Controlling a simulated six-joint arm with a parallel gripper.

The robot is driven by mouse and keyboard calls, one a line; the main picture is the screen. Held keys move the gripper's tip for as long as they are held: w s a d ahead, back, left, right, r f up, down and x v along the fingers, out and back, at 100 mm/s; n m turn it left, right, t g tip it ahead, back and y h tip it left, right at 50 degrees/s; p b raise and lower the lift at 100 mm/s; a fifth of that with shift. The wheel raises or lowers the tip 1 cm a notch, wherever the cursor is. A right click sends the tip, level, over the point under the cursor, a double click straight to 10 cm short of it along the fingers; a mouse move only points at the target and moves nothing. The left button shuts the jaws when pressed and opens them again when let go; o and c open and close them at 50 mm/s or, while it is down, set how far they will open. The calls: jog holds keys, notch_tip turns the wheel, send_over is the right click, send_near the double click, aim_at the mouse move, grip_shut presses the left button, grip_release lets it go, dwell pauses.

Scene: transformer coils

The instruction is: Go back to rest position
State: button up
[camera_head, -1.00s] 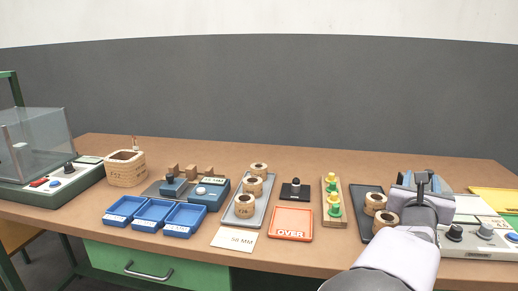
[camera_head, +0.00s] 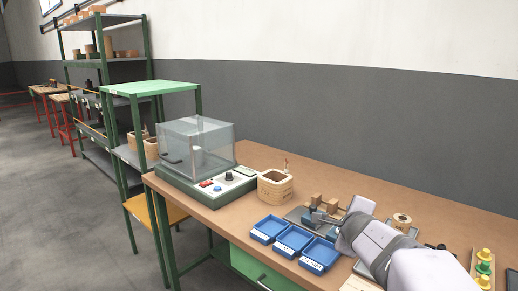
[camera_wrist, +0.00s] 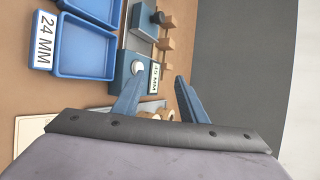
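My gripper (camera_head: 322,217) is over the table near the blue winding fixture, with my arm reaching in from the lower right. In the wrist view my gripper (camera_wrist: 160,82) shows two blue-grey fingers spread apart with nothing held between them. The fixture (camera_wrist: 139,66) with its white round knob lies beyond the fingers in the wrist view. My arm hides much of the fixture and part of the grey coil tray in the head view. Whether the fingers touch anything cannot be told.
Several blue trays (camera_head: 294,241) stand left of my gripper, near a wooden basket (camera_head: 275,188) and a clear-covered machine (camera_head: 198,150). A wooden coil (camera_head: 401,222) and green-yellow pegs (camera_head: 484,268) are to the right. A green shelf rack (camera_head: 105,80) stands beyond the table's left end.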

jog(key=a+n+y+p, duration=0.1)
jog(key=a+n, duration=0.2)
jog(key=a, duration=0.1)
jog(key=s+a+f+n+y+p, duration=0.1)
jog(key=a+n, duration=0.2)
jog(key=a, duration=0.1)
jog(key=a+f+n+y+p, duration=0.1)
jog(key=a+n, duration=0.2)
jog(key=a, duration=0.1)
jog(key=shift+s+a+n, duration=0.15)
jog(key=shift+s+n, duration=0.25)
jog(key=s+a+f+n+g+y+p, duration=0.2)
jog(key=s+a+f+n+g, duration=0.1)
jog(key=s+a+f+n, duration=0.4)
jog(key=s+d+f+n+g+h+b, duration=0.1)
jog(key=s+d+f+n+g+b, duration=0.25)
jog(key=s+f+b, duration=0.65)
jog(key=s+d+f+n+g+b, duration=0.4)
jog(key=s+f+b, duration=0.3)
jog(key=s+f, duration=0.75)
notch_tip(320, 180, up, 35)
jog(key=w+a+g+p, duration=0.1)
jog(key=p, duration=3.5)
jog(key=shift+w, duration=0.35)
